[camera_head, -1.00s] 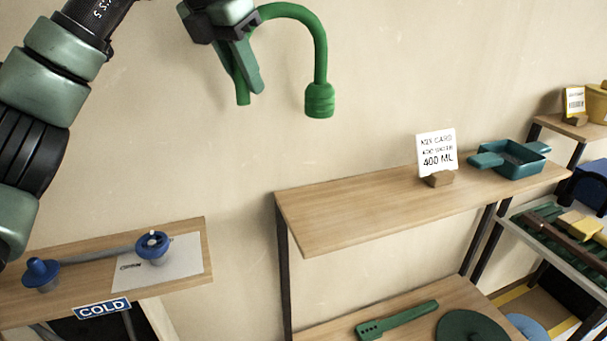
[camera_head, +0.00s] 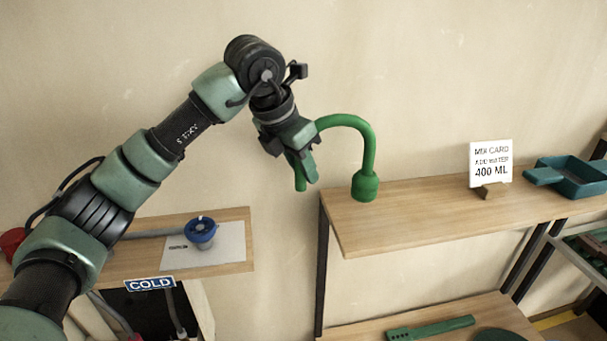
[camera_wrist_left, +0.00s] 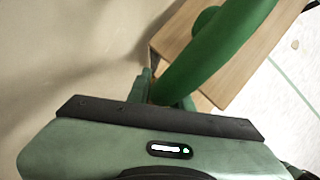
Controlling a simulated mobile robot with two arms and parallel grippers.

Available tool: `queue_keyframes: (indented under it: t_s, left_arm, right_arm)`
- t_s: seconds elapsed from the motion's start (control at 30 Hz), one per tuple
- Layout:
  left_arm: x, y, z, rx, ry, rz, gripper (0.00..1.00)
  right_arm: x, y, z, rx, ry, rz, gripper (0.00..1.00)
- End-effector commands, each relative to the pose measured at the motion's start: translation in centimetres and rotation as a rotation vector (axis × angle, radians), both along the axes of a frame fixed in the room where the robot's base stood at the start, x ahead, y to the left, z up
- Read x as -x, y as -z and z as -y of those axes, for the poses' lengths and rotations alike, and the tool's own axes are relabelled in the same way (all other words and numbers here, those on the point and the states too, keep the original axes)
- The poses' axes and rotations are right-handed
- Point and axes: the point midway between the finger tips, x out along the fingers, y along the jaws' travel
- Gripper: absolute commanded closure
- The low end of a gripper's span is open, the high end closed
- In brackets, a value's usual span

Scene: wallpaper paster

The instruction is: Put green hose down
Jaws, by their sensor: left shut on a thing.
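The green hose (camera_head: 368,150) is a bent green tube with a thicker nozzle at one end. My left gripper (camera_head: 308,170) is shut on it near its other end, in front of the wall. The hose arches to the right, and its nozzle hangs down over the left end of the wooden shelf top (camera_head: 420,215). I cannot tell whether the nozzle touches the shelf. In the left wrist view the hose (camera_wrist_left: 215,55) runs up from between the fingers, with the shelf (camera_wrist_left: 180,35) behind it. My right gripper is not in view.
A white mix card (camera_head: 490,163) and a teal pan (camera_head: 575,178) stand on the shelf's right part. A lower shelf holds a green slotted tool (camera_head: 430,328).

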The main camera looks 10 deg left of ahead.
Motion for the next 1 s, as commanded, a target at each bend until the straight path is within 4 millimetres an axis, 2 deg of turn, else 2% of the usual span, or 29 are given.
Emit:
queue_keyframes:
  t_s: [0.1,0.3,0.33,0.4,0.77,0.87,1.0]
  left_arm:
    - [0.0,1.6,0.0,0.001,0.0,-0.001,1.0]
    - [0.0,1.9,0.0,0.001,-0.001,0.001,1.0]
    - [0.0,2.0,0.0,-0.001,-0.001,-0.002,0.76]
    - [0.0,2.0,0.0,-0.001,0.0,-0.002,0.57]
    - [0.1,1.8,-0.1,-0.001,0.0,-0.001,0.57]
    - [0.4,1.0,-0.3,-0.001,0.0,0.001,0.57]
    - [1.2,-1.4,-0.9,0.0,-0.001,0.005,0.57]
  right_arm:
    - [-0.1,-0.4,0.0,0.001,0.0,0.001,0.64]
    - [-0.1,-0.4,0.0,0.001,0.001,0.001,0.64]
    - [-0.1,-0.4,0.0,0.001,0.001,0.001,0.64]
    - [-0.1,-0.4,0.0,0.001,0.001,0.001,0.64]
    - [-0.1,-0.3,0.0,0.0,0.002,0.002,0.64]
    - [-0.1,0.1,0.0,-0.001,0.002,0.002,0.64]
    - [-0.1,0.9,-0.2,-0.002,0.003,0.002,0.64]
